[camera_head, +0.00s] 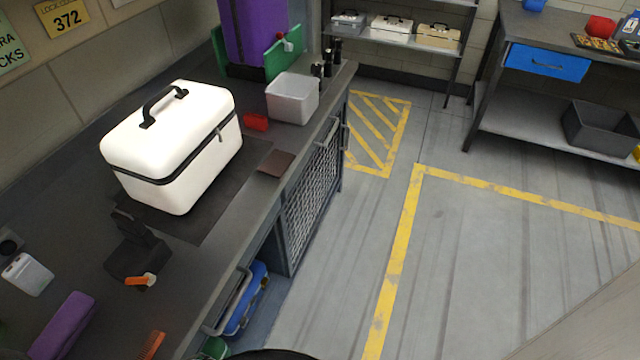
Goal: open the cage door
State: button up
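The cage door (313,193) is a grey wire-mesh panel in a dark frame, under the right edge of the long counter. It looks flush with the counter's front, seen at a steep angle. A bar handle (327,131) shows near its upper far end. Whether the door is latched cannot be told. My gripper is not in view.
The dark counter (215,225) holds a white case (172,140), a grey bin (292,98) and small items. Another bar handle (233,301) and a blue object (246,300) are below its near edge. The floor (345,265) right of the door is clear. A workbench (575,100) stands far right.

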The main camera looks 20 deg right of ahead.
aim_at(290, 266)
jog(key=i+l+z, duration=0.3)
jog(key=i+l, duration=0.35)
jog(key=l, duration=0.3)
jog(key=i+l+z, duration=0.25)
jog(key=i+l, duration=0.5)
jog(key=i+l+z, duration=0.3)
jog(key=i+l, duration=0.35)
jog(key=i, duration=0.2)
